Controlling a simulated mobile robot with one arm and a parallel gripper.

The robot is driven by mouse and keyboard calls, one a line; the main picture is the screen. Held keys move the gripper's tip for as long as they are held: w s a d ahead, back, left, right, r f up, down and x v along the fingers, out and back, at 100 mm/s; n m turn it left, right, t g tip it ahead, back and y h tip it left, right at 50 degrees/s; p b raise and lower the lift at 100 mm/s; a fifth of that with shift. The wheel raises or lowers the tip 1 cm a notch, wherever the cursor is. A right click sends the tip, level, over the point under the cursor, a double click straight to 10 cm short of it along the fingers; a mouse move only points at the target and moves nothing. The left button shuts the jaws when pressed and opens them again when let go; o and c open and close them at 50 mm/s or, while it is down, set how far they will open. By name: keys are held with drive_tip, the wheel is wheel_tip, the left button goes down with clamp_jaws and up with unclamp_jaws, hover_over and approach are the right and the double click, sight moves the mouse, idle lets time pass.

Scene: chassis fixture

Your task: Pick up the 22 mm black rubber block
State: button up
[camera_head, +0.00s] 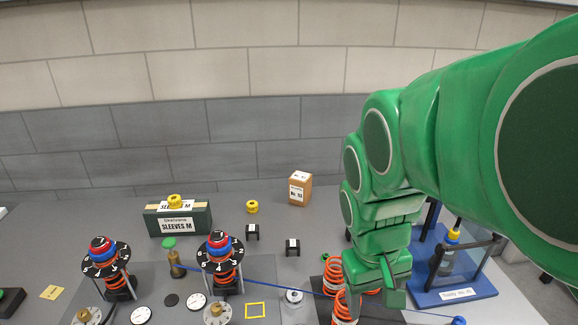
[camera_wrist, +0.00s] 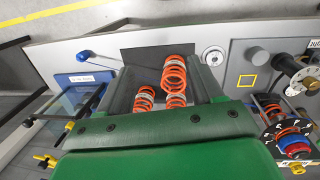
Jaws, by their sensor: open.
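Two small black blocks with pale marks on them stand on the grey table in the head view, one farther back (camera_head: 252,232) and one nearer (camera_head: 293,247). Their marks are too small to read, so I cannot tell which, if either, is the 22 mm rubber block. My gripper (camera_head: 374,294) is to the right of both and nearer the camera. In the wrist view my gripper (camera_wrist: 165,78) is open, its fingers pointing down over orange springs, with nothing gripped. Neither black block can be made out clearly in the wrist view.
Orange springs (camera_head: 334,270) stand on a dark mat below my gripper. A blue-based fixture (camera_head: 452,294) is to the right. Two dial posts (camera_head: 222,250) (camera_head: 105,262) and a green SLEEVES M box (camera_head: 180,222) are to the left. A cardboard box (camera_head: 299,188) stands behind the blocks.

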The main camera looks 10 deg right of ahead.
drive_tip(key=w+d+f+n+h, duration=0.2)
drive_tip(key=w+d+n, duration=0.1)
drive_tip(key=w, duration=0.5)
drive_tip(key=w+d+f+n+g+h, duration=0.1)
drive_tip(key=w+d+n+h, duration=0.15)
drive_tip(key=w, duration=0.45)
drive_tip(key=w+d+f+n+h, duration=0.2)
drive_tip(key=w+d+h, duration=0.1)
drive_tip(key=w, duration=0.5)
drive_tip(key=w+a+f+n+h, duration=0.1)
drive_tip(key=w+f+n, duration=0.2)
drive_tip(key=w+f, duration=0.1)
drive_tip(key=w+a+f+n+t+h, duration=0.1)
drive_tip(key=w+a+f+n+h, duration=0.1)
drive_tip(key=w, duration=0.4)
drive_tip(key=w+a+f+n+t+h, duration=0.1)
drive_tip(key=w+a+f+n, duration=0.1)
drive_tip(key=w+f+n, duration=0.3)
wheel_tip(320, 180, down, 2)
drive_tip(key=shift+f+h, duration=0.1)
drive_tip(key=shift+h, duration=0.15)
drive_tip(key=shift+x, duration=3.8)
drive_tip(key=shift+c, duration=0.3)
drive_tip(key=c, duration=1)
